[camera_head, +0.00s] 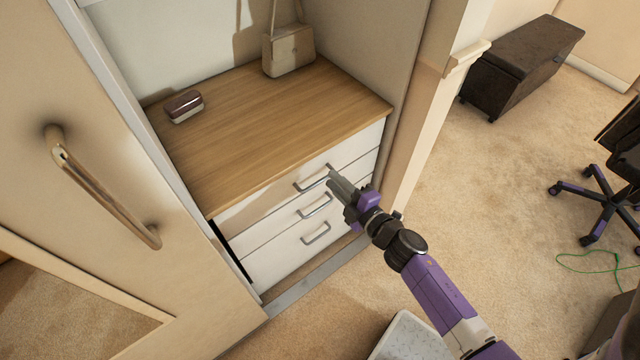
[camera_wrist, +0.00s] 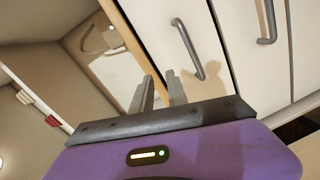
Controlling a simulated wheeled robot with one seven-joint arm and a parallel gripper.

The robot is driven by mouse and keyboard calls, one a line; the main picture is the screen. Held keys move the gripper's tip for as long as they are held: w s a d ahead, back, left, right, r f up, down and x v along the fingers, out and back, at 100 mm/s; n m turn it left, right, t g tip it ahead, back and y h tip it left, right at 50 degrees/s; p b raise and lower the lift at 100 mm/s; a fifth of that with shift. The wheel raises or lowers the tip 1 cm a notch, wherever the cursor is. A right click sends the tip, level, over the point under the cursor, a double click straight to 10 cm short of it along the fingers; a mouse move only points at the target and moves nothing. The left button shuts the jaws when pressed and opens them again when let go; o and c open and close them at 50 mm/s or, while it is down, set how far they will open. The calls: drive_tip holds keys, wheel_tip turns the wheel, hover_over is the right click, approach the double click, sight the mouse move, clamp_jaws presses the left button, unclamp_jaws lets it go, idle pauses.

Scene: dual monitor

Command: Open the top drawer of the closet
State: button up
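The closet's white drawer unit (camera_head: 270,262) has a wooden top and a stack of drawers with grey bar handles. The top drawer (camera_head: 262,207) looks shut, and its handle (camera_head: 312,179) is just under the wooden edge. My gripper (camera_head: 333,175) is in front of the top drawer, close to the right end of that handle. In the wrist view, the two fingers of my gripper (camera_wrist: 160,84) are apart with nothing between them. The top handle (camera_wrist: 187,48) shows beyond the fingertips, slightly right, not between them. Whether a finger touches it cannot be told.
Lower handles (camera_head: 315,206) (camera_head: 316,233) sit below. A small case (camera_head: 184,106) and a handbag (camera_head: 289,50) are on the wooden top. A closet door (camera_head: 110,180) with a long handle stands left. Carpet at right is open, with a dark chest (camera_head: 520,62) and chair (camera_head: 598,200).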

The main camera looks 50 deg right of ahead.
sight(320, 180)
wheel_tip(320, 180, down, 6)
drive_tip(key=n+g, duration=0.1)
drive_tip(key=n, duration=0.2)
drive_tip(key=shift+n+y, duration=0.3)
drive_tip(key=shift+x, duration=3.7)
drive_tip(key=shift+d, duration=0.15)
drive_tip(key=shift+r, duration=0.1)
clamp_jaws()
drive_tip(key=shift+s, duration=0.1)
